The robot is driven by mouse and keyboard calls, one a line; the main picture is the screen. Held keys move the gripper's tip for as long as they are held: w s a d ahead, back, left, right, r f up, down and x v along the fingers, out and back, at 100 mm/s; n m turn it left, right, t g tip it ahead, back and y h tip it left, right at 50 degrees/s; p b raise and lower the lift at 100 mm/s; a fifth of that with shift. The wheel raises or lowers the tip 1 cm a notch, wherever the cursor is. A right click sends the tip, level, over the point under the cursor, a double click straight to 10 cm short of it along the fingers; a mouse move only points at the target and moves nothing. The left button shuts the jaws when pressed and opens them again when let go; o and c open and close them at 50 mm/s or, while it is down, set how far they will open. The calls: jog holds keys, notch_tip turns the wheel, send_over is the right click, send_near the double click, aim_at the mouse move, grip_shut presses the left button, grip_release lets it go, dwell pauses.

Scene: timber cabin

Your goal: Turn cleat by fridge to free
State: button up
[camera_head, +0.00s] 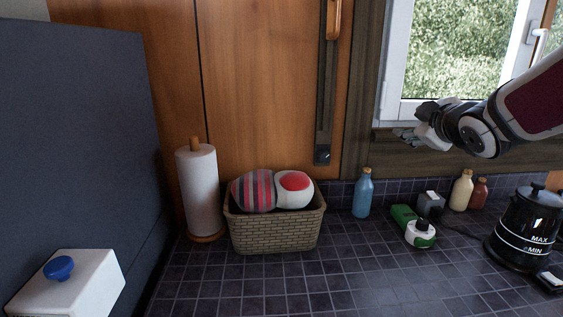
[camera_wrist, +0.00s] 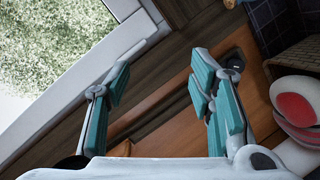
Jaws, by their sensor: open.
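A wooden piece (camera_head: 333,18), which may be the cleat, sits at the top of a dark vertical strip (camera_head: 328,85) on the orange wood panelling. A round dark fitting (camera_head: 322,154) is at the strip's lower end. The strip runs diagonally in the wrist view (camera_wrist: 165,122). An orange wooden bit (camera_wrist: 121,148) shows there near the left finger. My gripper (camera_head: 408,136) is right of the strip, in front of the window sill. It is open and empty, with teal-padded fingers apart in the wrist view (camera_wrist: 160,72). A dark grey panel (camera_head: 85,120) at left may be the fridge.
A blue bottle (camera_head: 363,193), green item (camera_head: 404,216) and black kettle (camera_head: 520,230) stand right. A white box (camera_head: 75,285) is front left. The front middle counter is clear.

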jog(key=w+f+n+t+y+b, duration=0.1)
jog(key=w+f+n+t+y, duration=0.15)
jog(key=w+n, duration=0.35)
jog(key=n+g+y+b, duration=0.4)
jog(key=n+g+y, duration=0.1)
jog(key=n+y, duration=0.65)
send_near(327, 158)
jog(key=shift+t+y, duration=0.25)
jog(key=shift+y, duration=0.05)
jog(key=x, duration=0.8)
jog(key=shift+w+a+f, duration=0.1)
jog(key=shift+f, duration=0.2)
jog(key=c, duration=1.2)
